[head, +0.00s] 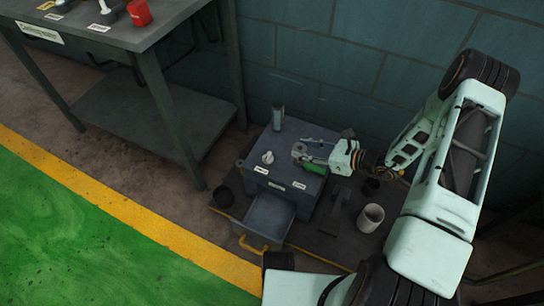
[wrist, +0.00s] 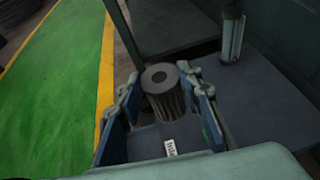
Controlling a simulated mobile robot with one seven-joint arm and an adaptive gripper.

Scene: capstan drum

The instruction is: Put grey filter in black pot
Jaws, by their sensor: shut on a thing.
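The grey filter (wrist: 166,98) is a ribbed cylinder with a round hole in its top. In the wrist view it sits upright between the two fingers of my gripper (wrist: 160,80), which is shut on it. In the head view my gripper (head: 302,157) is over the top of the dark cabinet, and the filter cannot be made out clearly there. Another dark round pot (head: 371,187) stands to the right of the cabinet, partly below my arm.
The cabinet (head: 285,183) has an open drawer (head: 268,216) at its front. A white knob-like part (head: 267,157) and an upright grey cylinder (head: 278,118) stand on its top. A pale cup (head: 371,217) stands right. A table (head: 110,25) with a red container (head: 139,12) is upper left.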

